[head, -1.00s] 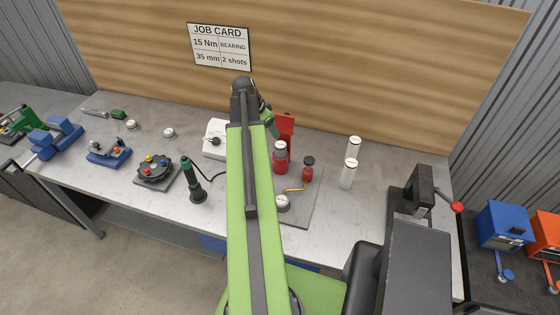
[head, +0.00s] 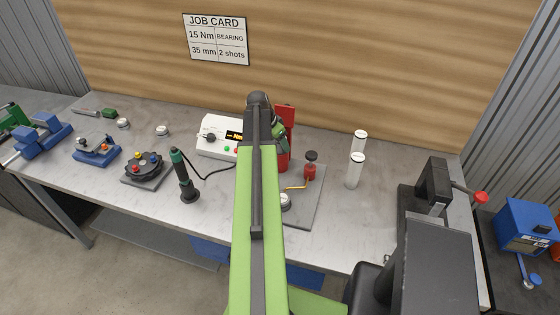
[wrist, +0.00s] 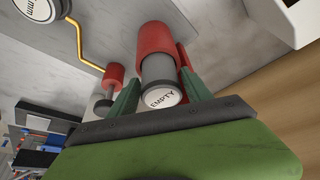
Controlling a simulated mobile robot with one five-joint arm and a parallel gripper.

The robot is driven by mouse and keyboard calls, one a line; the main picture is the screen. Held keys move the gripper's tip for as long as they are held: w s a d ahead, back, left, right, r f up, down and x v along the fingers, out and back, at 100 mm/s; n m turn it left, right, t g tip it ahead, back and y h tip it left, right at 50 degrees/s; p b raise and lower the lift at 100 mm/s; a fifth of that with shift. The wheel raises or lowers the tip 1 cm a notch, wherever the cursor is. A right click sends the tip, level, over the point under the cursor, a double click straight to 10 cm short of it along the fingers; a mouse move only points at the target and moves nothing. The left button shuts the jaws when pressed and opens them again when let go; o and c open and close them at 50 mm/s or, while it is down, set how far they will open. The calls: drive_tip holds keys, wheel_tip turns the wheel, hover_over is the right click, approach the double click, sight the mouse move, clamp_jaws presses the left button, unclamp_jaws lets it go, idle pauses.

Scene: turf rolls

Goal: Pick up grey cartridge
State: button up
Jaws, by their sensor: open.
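The grey cartridge (wrist: 158,72) has a white end face marked EMPTY and sits in a red holder (wrist: 157,38) in the wrist view. My gripper (wrist: 161,80) is open, with one green finger on each side of the cartridge's labelled end. I cannot tell whether the fingers touch it. In the head view the red holder (head: 284,118) stands near the back of the bench, and my gripper (head: 278,132) is in front of it. The cartridge is hidden there behind my gripper and arm.
A red post with a dark knob (head: 311,160) and a round gauge (head: 285,201) share the holder's plate. Two white cylinders (head: 359,143) (head: 355,171) stand to the right. A white control box (head: 217,137) and a green-black tool (head: 184,178) stand left.

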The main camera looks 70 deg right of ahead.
drive_tip(key=shift+f, duration=0.2)
drive_tip(key=shift+c, duration=0.3)
clamp_jaws()
